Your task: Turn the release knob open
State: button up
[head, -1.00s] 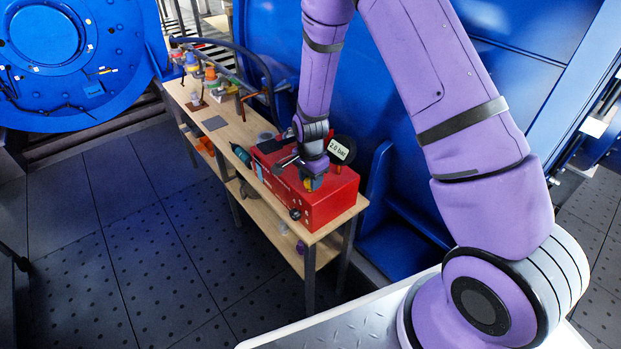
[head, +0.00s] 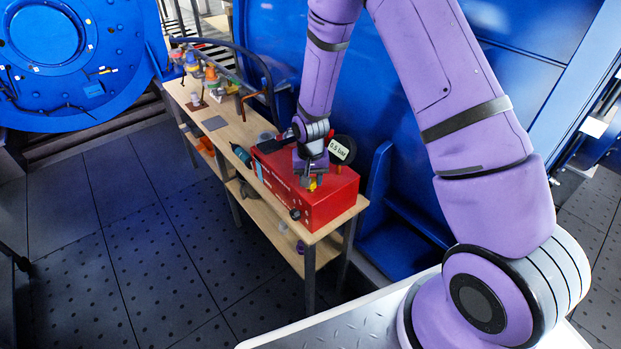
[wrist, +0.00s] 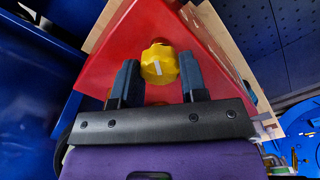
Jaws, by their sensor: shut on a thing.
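The yellow release knob (wrist: 159,63) is a lobed knob with a pale line on top, mounted on the red box (wrist: 150,25). My gripper (wrist: 159,78) has one dark finger on each side of it and is shut on it. In the head view, my gripper (head: 309,180) points down at the top of the red box (head: 330,206), and a bit of yellow knob (head: 313,186) shows below it.
The box sits at the near end of a wooden bench (head: 216,139). A teal-and-black tool (head: 241,155) lies beside it. Coloured valves and pipes (head: 205,75) stand at the far end. A blue machine wall rises behind. The floor at left is clear.

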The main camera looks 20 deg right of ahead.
jog(key=n, duration=1.2)
jog(key=shift+n, duration=0.3)
dwell(0.4)
jog(key=o, duration=0.9)
jog(key=shift+r, duration=0.1)
notch_tip(320, 180, up, 11)
jog(key=shift+f, duration=0.2)
